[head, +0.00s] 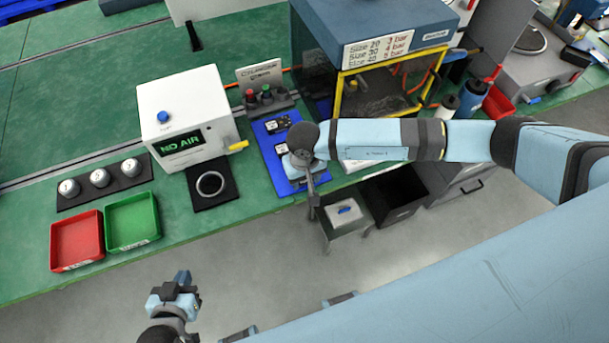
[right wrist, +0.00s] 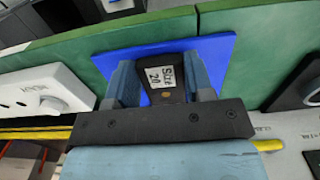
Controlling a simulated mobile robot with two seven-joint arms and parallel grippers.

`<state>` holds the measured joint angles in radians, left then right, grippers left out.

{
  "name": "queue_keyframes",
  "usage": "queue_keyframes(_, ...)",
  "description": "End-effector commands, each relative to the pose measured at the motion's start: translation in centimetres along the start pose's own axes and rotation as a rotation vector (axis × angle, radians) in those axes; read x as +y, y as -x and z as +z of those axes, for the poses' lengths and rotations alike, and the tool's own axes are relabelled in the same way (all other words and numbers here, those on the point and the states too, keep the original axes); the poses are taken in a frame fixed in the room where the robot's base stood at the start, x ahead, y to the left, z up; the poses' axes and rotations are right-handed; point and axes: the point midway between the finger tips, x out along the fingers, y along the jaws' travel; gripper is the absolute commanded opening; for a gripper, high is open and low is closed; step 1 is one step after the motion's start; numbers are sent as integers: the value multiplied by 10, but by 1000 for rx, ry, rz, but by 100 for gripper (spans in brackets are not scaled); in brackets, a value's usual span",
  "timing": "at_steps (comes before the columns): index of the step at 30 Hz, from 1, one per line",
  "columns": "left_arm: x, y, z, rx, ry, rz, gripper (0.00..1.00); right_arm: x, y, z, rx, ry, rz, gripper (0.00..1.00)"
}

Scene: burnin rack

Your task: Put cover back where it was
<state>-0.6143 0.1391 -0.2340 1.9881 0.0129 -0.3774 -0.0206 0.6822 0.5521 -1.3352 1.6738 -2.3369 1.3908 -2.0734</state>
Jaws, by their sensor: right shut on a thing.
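My right gripper (right wrist: 160,79) is shut on a dark piece with a white "Size 20" label (right wrist: 166,77). The piece is between its two blue-grey fingers, over the blue mat (right wrist: 217,52). In the head view, my right wrist covers part of the blue mat (head: 264,135), and the fingers are mostly hidden. Two dark pieces with white labels, one upper (head: 278,124) and one lower (head: 281,148), show on or over the mat. I cannot tell whether the held piece is the cover. My left gripper (head: 181,280) is off the bench front; its jaw gap is unclear.
A white "NO AIR" box (head: 187,115) stands left of the mat. A red tray (head: 77,240) and green tray (head: 132,220) sit at the bench's front left. A blue machine with a yellow-framed opening (head: 390,85) stands behind my right arm.

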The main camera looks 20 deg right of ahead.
Motion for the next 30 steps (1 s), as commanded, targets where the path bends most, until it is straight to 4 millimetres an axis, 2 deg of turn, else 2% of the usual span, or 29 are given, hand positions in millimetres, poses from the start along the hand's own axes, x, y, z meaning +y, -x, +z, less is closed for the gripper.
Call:
queue_keyframes(11, 0, -1, -2, 9, 0, 1, 0, 0, -7, 0, 1, 1, 0, 25)
queue_keyframes(12, 0, -1, -2, 9, 0, 1, 0, 0, -7, 0, 1, 1, 0, 50)
queue_keyframes(15, 0, 0, -2, 8, 0, 1, 0, 0, -6, 0, 1, 0, 0, 73)
queue_keyframes(25, 1, 1, -3, 4, 0, 1, 0, 0, -3, 0, 1, 0, -1, 73)
queue_keyframes(30, 1, -2, 2, 3, 0, 1, 0, 1, 16, -2, 6, 2, -1, 73)
